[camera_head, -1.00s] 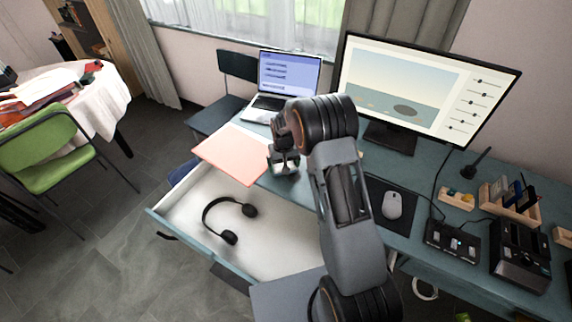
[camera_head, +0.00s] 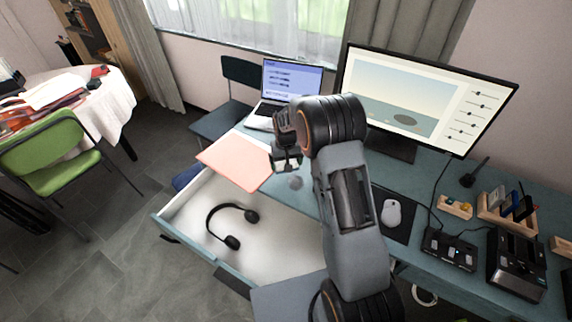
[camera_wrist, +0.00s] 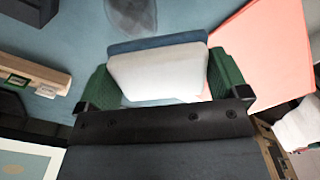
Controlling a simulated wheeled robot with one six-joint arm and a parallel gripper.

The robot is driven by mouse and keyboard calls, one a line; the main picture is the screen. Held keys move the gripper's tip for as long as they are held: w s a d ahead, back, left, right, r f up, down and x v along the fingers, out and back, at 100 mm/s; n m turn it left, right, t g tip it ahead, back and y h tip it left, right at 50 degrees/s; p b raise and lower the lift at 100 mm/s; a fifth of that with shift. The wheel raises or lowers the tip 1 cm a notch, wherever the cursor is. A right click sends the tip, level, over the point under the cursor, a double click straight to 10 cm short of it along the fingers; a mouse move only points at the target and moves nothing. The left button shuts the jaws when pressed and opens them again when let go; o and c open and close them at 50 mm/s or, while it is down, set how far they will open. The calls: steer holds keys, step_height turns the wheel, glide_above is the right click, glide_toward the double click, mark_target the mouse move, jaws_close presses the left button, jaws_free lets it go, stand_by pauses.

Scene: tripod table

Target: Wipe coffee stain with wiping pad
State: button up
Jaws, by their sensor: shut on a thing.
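My gripper (camera_wrist: 163,78) is shut on the wiping pad (camera_wrist: 158,70), a block with a white face and a blue layer along its far edge. The green fingers hold it at both sides. In the head view my gripper (camera_head: 287,163) is over the desk beside the salmon sheet, and the pad is hard to make out there. The coffee stain (camera_wrist: 130,14) is a dark grey smudge on the blue desk, ahead of the pad and cut by the top edge. It also shows in the head view (camera_head: 296,182), just below my gripper. The pad appears apart from the stain.
The salmon sheet (camera_head: 236,157) lies left of my gripper, near the laptop (camera_head: 287,82). An open drawer (camera_head: 275,250) with headphones (camera_head: 231,224) juts out in front. The monitor (camera_head: 425,97) and mouse (camera_head: 391,212) are to the right.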

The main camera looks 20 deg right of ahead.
steer(key=shift+r, duration=0.15)
steer(key=shift+r+p, duration=0.85)
steer(key=shift+r, duration=0.55)
